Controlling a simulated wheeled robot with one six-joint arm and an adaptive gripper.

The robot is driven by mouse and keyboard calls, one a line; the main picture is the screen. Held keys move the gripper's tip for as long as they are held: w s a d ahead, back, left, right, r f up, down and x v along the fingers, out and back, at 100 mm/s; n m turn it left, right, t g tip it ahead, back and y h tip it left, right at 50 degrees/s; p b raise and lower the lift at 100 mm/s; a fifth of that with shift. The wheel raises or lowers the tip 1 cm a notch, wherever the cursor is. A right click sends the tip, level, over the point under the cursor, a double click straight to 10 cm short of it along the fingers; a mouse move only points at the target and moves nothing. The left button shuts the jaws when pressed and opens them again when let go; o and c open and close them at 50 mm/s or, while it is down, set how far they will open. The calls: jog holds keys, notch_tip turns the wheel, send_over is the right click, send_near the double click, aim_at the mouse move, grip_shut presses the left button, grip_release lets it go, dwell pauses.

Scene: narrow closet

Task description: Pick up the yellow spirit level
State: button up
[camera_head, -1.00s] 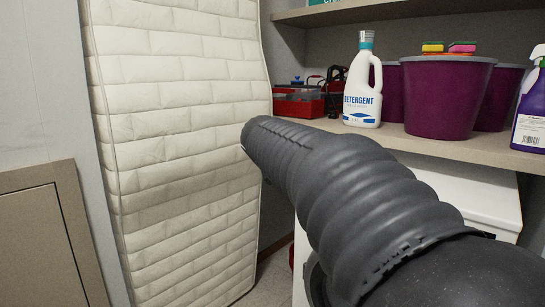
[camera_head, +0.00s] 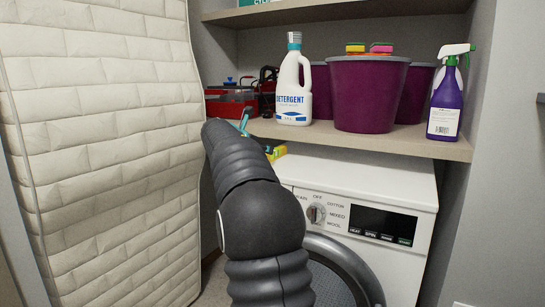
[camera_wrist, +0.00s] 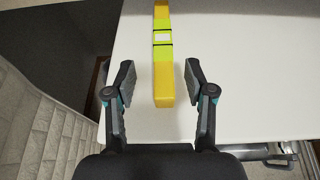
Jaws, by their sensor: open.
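The yellow spirit level (camera_wrist: 162,80) lies on the white top of the washing machine (camera_wrist: 225,60). In the wrist view it points lengthwise away from me, with its near end between and just ahead of my fingertips. My gripper (camera_wrist: 160,84) is open, one finger on each side of the level and apart from it. In the head view only a small part of the level (camera_head: 279,151) shows past my arm; the rest is hidden. My gripper (camera_head: 256,137) is mostly hidden there behind my arm, below the shelf edge.
A wooden shelf (camera_head: 400,143) overhangs the washing machine. On it stand a red toolbox (camera_head: 228,107), a detergent bottle (camera_head: 294,85), purple buckets (camera_head: 365,100) and a purple spray bottle (camera_head: 445,105). A quilted mattress (camera_head: 100,130) stands close at the left.

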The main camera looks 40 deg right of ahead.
aim_at(273, 155)
jog(key=shift+x, duration=3.5)
jog(key=shift+s, duration=0.2)
grip_shut()
